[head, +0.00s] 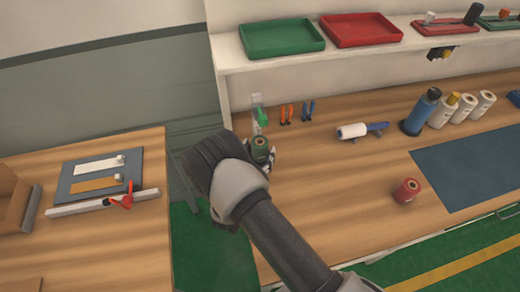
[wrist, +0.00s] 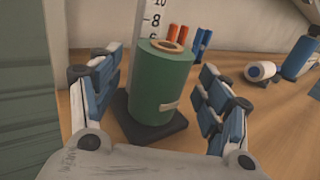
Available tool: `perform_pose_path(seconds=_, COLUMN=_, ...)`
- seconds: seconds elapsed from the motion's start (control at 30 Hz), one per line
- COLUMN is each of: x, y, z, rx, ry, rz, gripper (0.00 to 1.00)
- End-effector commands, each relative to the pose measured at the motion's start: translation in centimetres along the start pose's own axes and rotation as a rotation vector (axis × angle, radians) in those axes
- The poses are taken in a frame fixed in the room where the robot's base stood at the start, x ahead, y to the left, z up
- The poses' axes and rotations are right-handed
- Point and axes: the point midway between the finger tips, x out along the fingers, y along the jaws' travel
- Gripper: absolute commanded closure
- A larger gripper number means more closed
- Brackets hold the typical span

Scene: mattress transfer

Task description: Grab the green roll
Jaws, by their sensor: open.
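The green roll (wrist: 160,88) stands upright on a dark square base (wrist: 148,127) in the wrist view. In the head view the green roll (head: 261,150) shows at the left end of the workbench, partly hidden by my arm. My gripper (wrist: 160,100) is open, with one finger on each side of the roll. In the head view my gripper (head: 270,156) is mostly hidden behind my wrist.
A ruler (wrist: 151,20) and orange-handled tools (head: 287,113) stand behind the roll. A side table (head: 120,240) stands left, across a gap.

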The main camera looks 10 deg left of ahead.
Motion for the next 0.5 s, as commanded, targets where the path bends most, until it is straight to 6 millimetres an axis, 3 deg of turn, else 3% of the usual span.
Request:
perform_pose_path(seconds=0.27, x=0.32, y=0.0, z=0.0, rx=0.0, ry=0.001, rz=0.001, gripper=0.29)
perform_pose_path(seconds=0.5, x=0.29, y=-0.01, z=-0.01, rx=-0.001, ry=0.001, rz=0.0, gripper=0.45)
